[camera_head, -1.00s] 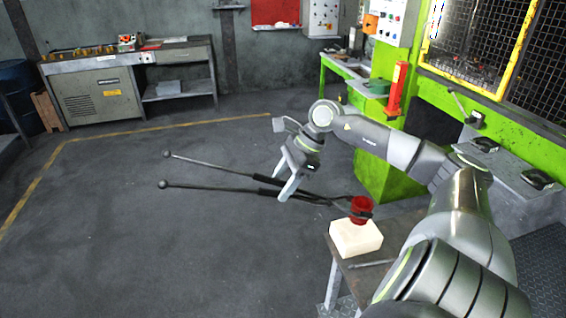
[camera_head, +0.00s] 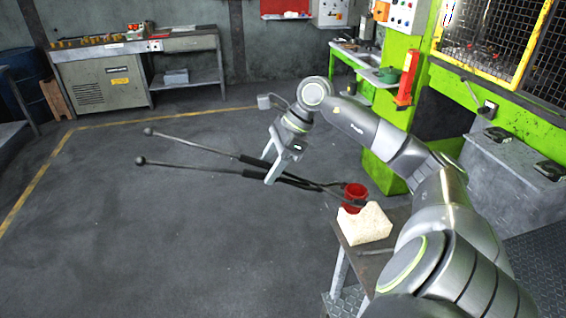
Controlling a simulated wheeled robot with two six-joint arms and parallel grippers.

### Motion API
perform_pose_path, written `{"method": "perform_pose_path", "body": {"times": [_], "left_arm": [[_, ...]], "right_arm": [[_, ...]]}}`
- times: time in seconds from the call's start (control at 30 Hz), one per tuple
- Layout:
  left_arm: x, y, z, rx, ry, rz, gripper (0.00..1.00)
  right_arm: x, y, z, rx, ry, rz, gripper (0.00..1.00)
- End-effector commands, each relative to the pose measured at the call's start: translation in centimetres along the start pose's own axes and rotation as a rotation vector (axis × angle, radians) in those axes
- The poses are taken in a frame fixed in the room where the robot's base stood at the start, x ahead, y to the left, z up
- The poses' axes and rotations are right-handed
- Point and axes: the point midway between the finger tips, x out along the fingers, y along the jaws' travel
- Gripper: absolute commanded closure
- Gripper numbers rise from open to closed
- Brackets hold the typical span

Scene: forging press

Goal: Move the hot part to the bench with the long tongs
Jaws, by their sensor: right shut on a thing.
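My right gripper (camera_head: 271,170) is shut on the long tongs, around the dark grips near the middle. The long tongs (camera_head: 195,146) have two thin handles with ball ends that spread apart to the left. Their jaws reach right to the hot part (camera_head: 355,192), a glowing red cup-like piece, and appear to be around it. The hot part shows at the upper left edge of a pale block (camera_head: 366,226); I cannot tell whether it touches the block. A metal workbench (camera_head: 115,82) stands at the back left. My left gripper is not in view.
The pale block sits on a small table (camera_head: 394,250) at the lower right, with a thin rod lying on it. The green press (camera_head: 401,155) with its mesh guard stands at the right. Open floor (camera_head: 180,235) fills the middle and left, crossed by a yellow line.

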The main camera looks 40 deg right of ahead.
Motion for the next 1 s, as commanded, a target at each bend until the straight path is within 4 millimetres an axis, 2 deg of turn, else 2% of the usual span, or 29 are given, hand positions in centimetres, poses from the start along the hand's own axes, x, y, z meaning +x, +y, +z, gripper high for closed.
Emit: {"method": "perform_pose_path", "body": {"times": [0.03,1.0], "left_arm": [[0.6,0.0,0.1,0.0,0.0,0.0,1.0],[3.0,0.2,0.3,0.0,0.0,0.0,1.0]], "right_arm": [[0.4,0.0,0.6,-0.005,-0.005,-0.003,1.0],[5.6,0.0,9.4,-0.002,-0.002,-0.002,1.0]]}}
